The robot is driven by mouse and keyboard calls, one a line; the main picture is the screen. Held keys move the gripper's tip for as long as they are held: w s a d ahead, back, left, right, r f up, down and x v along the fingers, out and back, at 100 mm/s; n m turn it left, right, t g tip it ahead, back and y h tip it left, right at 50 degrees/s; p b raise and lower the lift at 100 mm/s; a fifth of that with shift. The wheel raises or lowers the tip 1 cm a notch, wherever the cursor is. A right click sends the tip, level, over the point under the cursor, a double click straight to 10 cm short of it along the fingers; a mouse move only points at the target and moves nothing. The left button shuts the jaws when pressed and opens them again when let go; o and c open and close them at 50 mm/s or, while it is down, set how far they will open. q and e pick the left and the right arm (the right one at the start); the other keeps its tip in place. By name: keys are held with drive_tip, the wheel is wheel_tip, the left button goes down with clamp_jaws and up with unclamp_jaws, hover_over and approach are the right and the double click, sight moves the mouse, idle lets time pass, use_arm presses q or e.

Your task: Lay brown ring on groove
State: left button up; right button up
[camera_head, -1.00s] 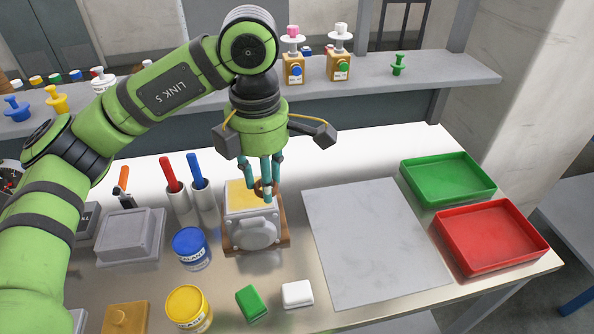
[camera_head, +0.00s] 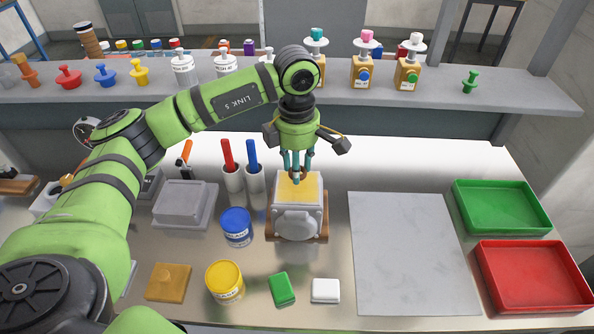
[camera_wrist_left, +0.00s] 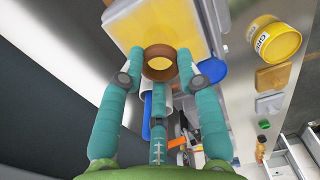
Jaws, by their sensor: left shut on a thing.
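The brown ring (camera_wrist_left: 159,62) is held between the teal fingertips of my left gripper (camera_wrist_left: 164,68) in the left wrist view. In the head view the left gripper (camera_head: 297,176) points down at the far edge of a grey housing (camera_head: 298,224) with a yellow top face (camera_head: 299,190). The ring is partly hidden by the fingers there. In the wrist view the yellow face (camera_wrist_left: 150,25) lies just beyond the ring and shows through its hole. I cannot tell whether the ring touches it. The groove is not distinguishable. My right gripper is not in view.
A blue sealant can (camera_head: 237,228), a yellow can (camera_head: 225,282) and cups with a red handle (camera_head: 227,152) and blue handle (camera_head: 252,153) stand left of the housing. A grey mat (camera_head: 410,250) lies right, before green (camera_head: 500,228) and red (camera_head: 530,300) trays.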

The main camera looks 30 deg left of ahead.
use_arm(q)
wheel_tip(320, 180, down, 2)
drive_tip(key=shift+f+p, duration=0.2)
drive_tip(key=shift+p, duration=0.3)
drive_tip(key=shift+f, duration=0.35)
drive_tip(key=shift+f, duration=0.2)
drive_tip(key=o, duration=0.8)
